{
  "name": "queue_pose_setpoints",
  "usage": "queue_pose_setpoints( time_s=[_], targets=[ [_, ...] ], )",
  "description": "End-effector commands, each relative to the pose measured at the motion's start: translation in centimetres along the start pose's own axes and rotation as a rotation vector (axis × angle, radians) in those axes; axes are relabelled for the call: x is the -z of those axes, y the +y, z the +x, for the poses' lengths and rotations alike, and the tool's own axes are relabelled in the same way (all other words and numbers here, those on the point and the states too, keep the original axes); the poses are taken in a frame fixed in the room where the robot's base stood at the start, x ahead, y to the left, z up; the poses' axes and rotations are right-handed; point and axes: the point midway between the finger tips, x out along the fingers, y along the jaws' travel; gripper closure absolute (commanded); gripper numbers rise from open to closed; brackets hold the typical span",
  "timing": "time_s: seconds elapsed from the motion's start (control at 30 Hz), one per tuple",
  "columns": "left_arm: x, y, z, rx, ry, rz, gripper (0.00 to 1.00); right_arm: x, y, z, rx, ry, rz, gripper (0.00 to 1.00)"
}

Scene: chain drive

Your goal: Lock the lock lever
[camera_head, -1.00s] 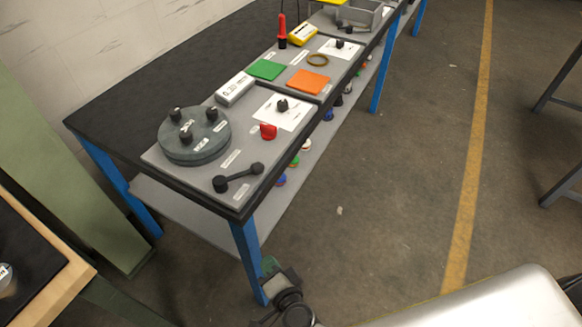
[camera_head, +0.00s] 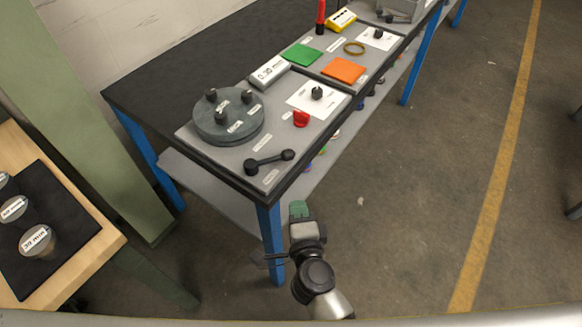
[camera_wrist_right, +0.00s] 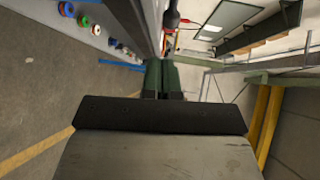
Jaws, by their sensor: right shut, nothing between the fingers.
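A black lever with a round knob at each end (camera_head: 270,161) lies on the grey panel near the front corner of the bench; I take it for the lock lever. A small red knob (camera_head: 301,118) and a black knob (camera_head: 317,93) on a white card sit behind it. My right gripper (camera_head: 299,209) is below the bench top, in front of the blue leg, apart from the lever. Its green fingers are shut and empty; they also show in the right wrist view (camera_wrist_right: 163,78). My left gripper is not in view.
A round grey disc with several black knobs (camera_head: 236,134) stands left on the panel. A blue leg (camera_head: 269,238) and the bench's front edge are close to my right gripper. A wooden table with a black mat (camera_head: 75,215) is at left. Open floor (camera_head: 420,200) lies right.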

Motion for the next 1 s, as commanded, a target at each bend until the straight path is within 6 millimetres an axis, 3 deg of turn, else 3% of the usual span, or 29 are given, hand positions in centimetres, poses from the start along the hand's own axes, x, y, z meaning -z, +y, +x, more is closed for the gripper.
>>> queue_pose_setpoints(
  time_s=[0.3, 0.5, 0.7, 1.0],
  targets=[
    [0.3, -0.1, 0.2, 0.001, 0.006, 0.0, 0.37, -0.1, 0.0, 7.0, 0.003, -0.001, -0.001, 1.0],
    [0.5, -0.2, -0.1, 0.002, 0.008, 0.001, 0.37, 0.0, -0.9, 10.1, 0.002, 0.0, -0.001, 1.0],
    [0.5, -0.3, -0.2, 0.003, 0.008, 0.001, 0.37, 0.0, -1.3, 11.4, 0.001, -0.001, 0.0, 1.0],
    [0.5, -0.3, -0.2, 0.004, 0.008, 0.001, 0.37, 0.0, -1.3, 11.5, 0.0, -0.001, 0.0, 1.0]
  ],
)
